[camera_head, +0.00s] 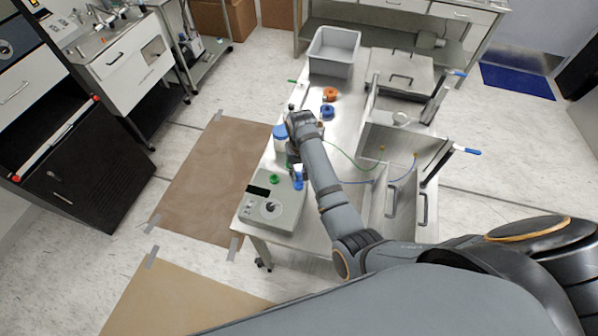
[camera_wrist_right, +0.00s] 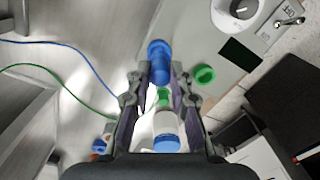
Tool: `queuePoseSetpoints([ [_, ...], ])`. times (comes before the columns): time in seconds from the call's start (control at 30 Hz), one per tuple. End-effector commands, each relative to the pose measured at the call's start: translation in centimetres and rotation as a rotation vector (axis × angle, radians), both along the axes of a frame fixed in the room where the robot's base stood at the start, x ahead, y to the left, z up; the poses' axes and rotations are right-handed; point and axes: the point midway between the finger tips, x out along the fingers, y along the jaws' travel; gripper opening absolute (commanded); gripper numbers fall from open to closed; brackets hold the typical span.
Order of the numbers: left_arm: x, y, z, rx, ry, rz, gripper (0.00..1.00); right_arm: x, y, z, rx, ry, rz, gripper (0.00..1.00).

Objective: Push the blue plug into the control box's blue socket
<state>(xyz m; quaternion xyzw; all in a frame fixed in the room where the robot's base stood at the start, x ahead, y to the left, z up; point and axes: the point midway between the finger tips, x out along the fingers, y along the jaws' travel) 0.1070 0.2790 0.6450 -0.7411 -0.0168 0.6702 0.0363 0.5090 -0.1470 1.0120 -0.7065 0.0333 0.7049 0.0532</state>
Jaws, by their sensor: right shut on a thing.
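The grey control box (camera_head: 262,222) stands at the near left corner of the table. Its green ring socket (camera_head: 274,179) is clear, and also shows in the wrist view (camera_wrist_right: 204,74). My right gripper (camera_wrist_right: 160,77) points down at the box's far right corner. It is shut on the blue plug (camera_wrist_right: 160,73), which also shows in the head view (camera_head: 298,182). A wider blue ring at the plug's end looks like the blue socket (camera_wrist_right: 158,46). The two overlap in line; I cannot tell how deep the plug sits. My left gripper is not in view.
A white jar with a blue lid (camera_head: 280,131) stands close behind my gripper. A green plug-like piece (camera_wrist_right: 163,97) shows between my fingers, farther back. Blue and green cables (camera_wrist_right: 75,55) run off left. Orange (camera_head: 330,93) and blue rings (camera_head: 327,112) lie farther back, before a grey bin (camera_head: 333,66).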

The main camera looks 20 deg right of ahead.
Motion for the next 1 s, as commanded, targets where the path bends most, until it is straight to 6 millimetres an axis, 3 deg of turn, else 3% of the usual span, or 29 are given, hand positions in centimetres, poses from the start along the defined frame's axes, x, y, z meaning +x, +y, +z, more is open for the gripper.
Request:
queuePoseSetpoints([
  [1.0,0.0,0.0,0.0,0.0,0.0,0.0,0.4,0.0,0.0,-1.4,0.0,0.0,0.0,0.0],
])
